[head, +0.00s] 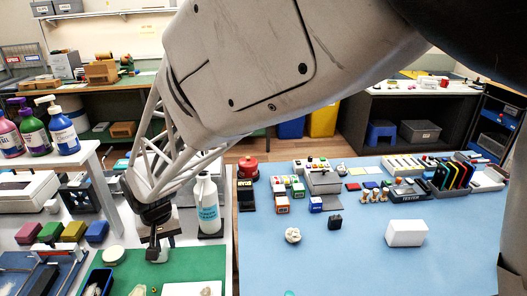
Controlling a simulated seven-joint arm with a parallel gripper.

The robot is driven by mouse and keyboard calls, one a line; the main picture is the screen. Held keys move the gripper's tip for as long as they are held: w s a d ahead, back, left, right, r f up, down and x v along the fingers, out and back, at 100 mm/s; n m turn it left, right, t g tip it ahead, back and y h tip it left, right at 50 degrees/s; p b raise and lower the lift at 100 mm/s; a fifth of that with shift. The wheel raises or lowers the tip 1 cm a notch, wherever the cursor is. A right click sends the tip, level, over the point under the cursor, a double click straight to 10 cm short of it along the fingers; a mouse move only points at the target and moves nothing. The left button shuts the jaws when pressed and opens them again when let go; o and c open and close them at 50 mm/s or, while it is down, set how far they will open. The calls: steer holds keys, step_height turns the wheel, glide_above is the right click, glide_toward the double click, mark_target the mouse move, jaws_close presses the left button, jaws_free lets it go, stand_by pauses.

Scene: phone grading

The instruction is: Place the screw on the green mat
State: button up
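The green mat (205,262) lies at the lower left on the white bench, cut off by the bottom edge of the head view. My gripper (155,258) points down over the mat's upper part. Its fingers are small and dark here, and I cannot tell whether they are open or shut, or whether they hold anything. A tiny brass-coloured piece (154,290) shows on the mat below the gripper; it is too small to tell whether it is the screw. I cannot make out the screw for certain anywhere else.
A dark blue bin (88,283) stands on the mat's left side, near a pale round piece (113,255). A white tray (180,289) lies at the bottom. A white bottle (205,205) stands behind the mat. The blue table (350,265) at right has much clear room in front.

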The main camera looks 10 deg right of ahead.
steer(key=s+d+r+m, duration=0.1)
steer(key=d+r, duration=0.2)
steer(key=d, duration=0.4)
steer(key=s+d+r+t, duration=0.1)
steer(key=d+r, duration=0.3)
steer(key=d, duration=0.3)
steer(key=s+d+r+m, duration=0.1)
steer(key=d+r, duration=0.2)
steer(key=d, duration=0.5)
steer(key=s+d+r+m+t, duration=0.1)
steer(key=s+d+r, duration=0.3)
steer(key=s+d, duration=1)
steer(key=shift+d+m, duration=0.4)
steer(key=shift+d, duration=0.65)
